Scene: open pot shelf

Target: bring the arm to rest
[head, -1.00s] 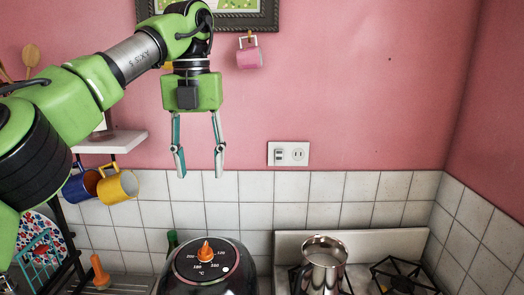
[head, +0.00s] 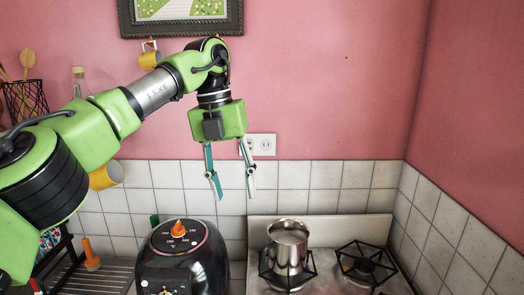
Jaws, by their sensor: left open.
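My left arm is green and black and comes in from the left of the head view. Its gripper (head: 233,193) points down, with its two fingers apart and nothing between them. It hangs in front of the tiled wall, above and a little right of the black air fryer (head: 182,262) and to the upper left of the metal pot (head: 289,247). The gripper covers part of the wall socket (head: 266,145). My right gripper is not in the view.
The pot stands on the stove's left burner. The right burner (head: 365,262) is bare. A yellow mug (head: 105,176) hangs at left, partly behind my arm. A wire basket (head: 25,98) with wooden spoons stands at the far left. A framed picture (head: 180,27) hangs above. The right wall is clear.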

